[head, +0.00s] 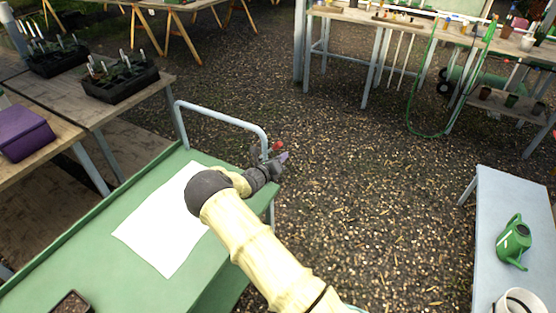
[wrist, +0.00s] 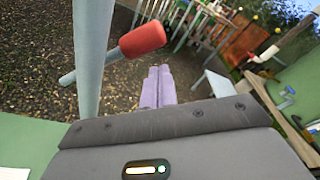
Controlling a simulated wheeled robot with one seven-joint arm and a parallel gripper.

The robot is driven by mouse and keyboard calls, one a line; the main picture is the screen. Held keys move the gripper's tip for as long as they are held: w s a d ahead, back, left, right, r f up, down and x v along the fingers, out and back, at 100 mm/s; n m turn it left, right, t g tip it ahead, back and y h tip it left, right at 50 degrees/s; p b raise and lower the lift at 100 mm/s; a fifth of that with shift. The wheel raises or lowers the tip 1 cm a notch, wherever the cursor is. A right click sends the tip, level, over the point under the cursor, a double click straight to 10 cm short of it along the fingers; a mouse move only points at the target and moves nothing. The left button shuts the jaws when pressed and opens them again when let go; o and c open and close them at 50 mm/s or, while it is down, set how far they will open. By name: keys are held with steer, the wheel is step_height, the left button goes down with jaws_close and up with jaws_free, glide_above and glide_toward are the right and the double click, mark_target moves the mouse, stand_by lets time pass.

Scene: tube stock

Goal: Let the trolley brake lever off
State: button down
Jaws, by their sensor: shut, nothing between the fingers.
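The green trolley (head: 95,260) stands at the lower left in the head view, with a pale tubular push handle (head: 222,113) at its far end. The brake lever's red grip (head: 277,146) shows beside the handle. In the wrist view the red grip (wrist: 142,40) is large at upper centre, on a thin grey rod (wrist: 84,72) that passes by the handle post (wrist: 92,55). My gripper (head: 283,157) is shut and empty, just below the red grip in the head view. In the wrist view its purple fingertips (wrist: 157,78) are together, below and right of the grip, apparently apart from it.
A white sheet (head: 165,222) lies on the trolley top, and a small pot (head: 72,303) sits near its front. Wooden benches with a black plant tray (head: 118,80) and purple box (head: 22,132) are at left. A pale bench with a green watering can (head: 514,242) is at right. Gravel between is clear.

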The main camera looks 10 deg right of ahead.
steer(key=s+a+f+b, duration=0.1)
steer(key=s+a, duration=0.3)
steer(key=s, duration=0.4)
steer(key=shift+a+f, duration=0.2)
steer(key=shift+a, duration=0.1)
steer(key=shift+s, duration=0.1)
